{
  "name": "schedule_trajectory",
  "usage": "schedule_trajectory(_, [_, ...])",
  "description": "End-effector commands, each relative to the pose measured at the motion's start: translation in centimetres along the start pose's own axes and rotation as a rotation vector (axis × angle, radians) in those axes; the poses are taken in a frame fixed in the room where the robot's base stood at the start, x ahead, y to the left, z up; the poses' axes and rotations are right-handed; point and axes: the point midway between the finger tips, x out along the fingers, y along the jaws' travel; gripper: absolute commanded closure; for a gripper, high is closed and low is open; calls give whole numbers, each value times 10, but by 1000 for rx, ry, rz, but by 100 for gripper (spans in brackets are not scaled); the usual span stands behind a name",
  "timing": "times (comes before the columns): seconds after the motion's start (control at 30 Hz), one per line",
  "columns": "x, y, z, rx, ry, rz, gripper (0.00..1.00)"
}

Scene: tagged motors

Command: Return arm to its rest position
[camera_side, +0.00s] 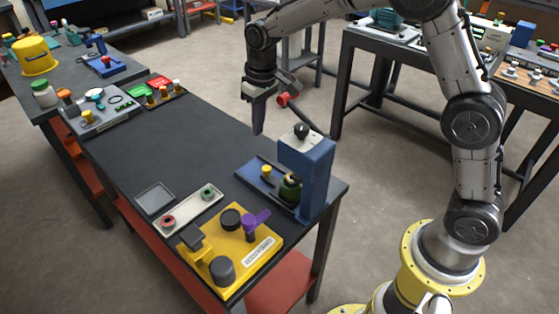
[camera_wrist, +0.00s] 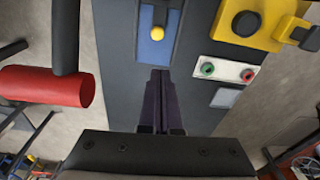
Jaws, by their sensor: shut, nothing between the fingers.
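My gripper (camera_side: 258,130) hangs pointing down above the far edge of the dark work table (camera_side: 170,140), left of the blue press-like fixture (camera_side: 310,170). In the wrist view its two dark purple fingers (camera_wrist: 161,75) lie together, shut and empty. The fingers are clear of the fixture and of everything on the table. A red cylinder (camera_wrist: 48,87) on a dark rod is fixed beside the gripper and also shows in the side view (camera_side: 283,100). No tagged motor can be made out for certain.
A yellow fixture (camera_side: 230,255) with a purple lever stands at the table's near end. Beside it are a pale tray (camera_side: 190,207) with red and green rings and a grey square plate (camera_side: 155,198). Small parts crowd the far left end. The table's middle is clear.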

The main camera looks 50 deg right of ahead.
Motion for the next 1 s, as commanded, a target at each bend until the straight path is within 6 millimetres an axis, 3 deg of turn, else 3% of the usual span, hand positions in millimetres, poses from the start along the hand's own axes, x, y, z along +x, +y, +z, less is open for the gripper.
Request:
schedule_trajectory(0.03, [-25,-1,6,-16,41,-5,100])
schedule_trajectory(0.1, [-55,-3,16,-44,91,-13,100])
schedule_trajectory(0.33, [-140,-10,65,-141,254,-28,100])
schedule_trajectory(0.53, [-159,9,151,-65,296,-3,100])
schedule_trajectory(0.7, [-157,19,221,-9,340,18,100])
schedule_trajectory(0.83, [-147,23,263,27,366,30,100])
schedule_trajectory(1.0, [-134,26,294,54,386,40,100])
